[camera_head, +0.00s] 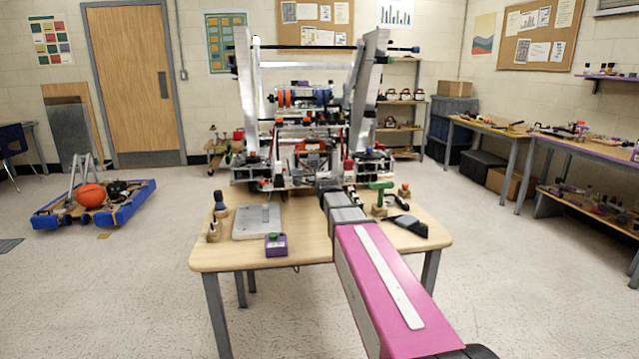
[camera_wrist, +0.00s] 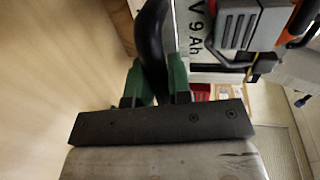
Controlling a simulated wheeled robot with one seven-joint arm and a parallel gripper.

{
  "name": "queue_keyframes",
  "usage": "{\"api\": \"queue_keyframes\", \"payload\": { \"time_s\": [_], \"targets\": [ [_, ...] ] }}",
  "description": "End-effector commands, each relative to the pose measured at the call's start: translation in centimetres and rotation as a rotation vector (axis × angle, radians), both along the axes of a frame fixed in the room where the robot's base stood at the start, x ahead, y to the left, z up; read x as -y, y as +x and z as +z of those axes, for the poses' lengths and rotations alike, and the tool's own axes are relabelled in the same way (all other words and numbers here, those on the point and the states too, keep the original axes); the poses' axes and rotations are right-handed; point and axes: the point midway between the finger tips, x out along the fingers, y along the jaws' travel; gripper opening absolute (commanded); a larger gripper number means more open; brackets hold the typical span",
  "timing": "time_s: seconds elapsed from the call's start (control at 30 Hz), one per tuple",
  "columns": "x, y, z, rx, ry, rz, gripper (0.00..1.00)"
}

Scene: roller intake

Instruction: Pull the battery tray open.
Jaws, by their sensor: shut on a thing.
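In the wrist view my gripper (camera_wrist: 156,80) has two green fingers on a dark bar. They are shut on a black curved handle (camera_wrist: 151,35), which I take to be the battery tray's handle. Beside it on the right is a battery label reading "V 9 Ah" (camera_wrist: 198,33) and a grey ribbed block (camera_wrist: 240,22). In the head view my pink arm reaches over the table to the low front of the large metal robot (camera_head: 300,150). My arm hides the handle and the tray there, so how far the tray is out cannot be told.
The wooden table (camera_head: 310,255) carries a grey plate (camera_head: 257,221), a purple box with a green top (camera_head: 276,245), a green tool (camera_head: 381,197) and a black item (camera_head: 410,226). A blue-bumpered robot (camera_head: 95,205) stands on the floor at left. The floor around the table's front is clear.

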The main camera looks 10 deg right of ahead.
Motion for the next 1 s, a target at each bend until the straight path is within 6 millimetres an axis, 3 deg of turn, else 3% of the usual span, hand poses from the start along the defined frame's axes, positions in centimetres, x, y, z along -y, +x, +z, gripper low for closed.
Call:
{"api": "queue_keyframes", "payload": {
  "time_s": [0.2,0.4,0.87,0.9,0.97,1.0],
  "targets": [
    [0.0,-4.8,0.0,-0.001,0.000,0.000,0.00],
    [0.0,-7.8,0.0,-0.001,0.000,0.000,0.00],
    [0.0,-8.4,0.0,-0.001,0.000,0.000,0.00],
    [0.0,-8.4,0.0,-0.001,0.000,0.000,0.25],
    [0.0,-8.4,0.0,-0.001,0.000,0.000,0.44],
    [0.0,-8.4,0.0,-0.001,0.000,0.000,0.44]
  ]
}}
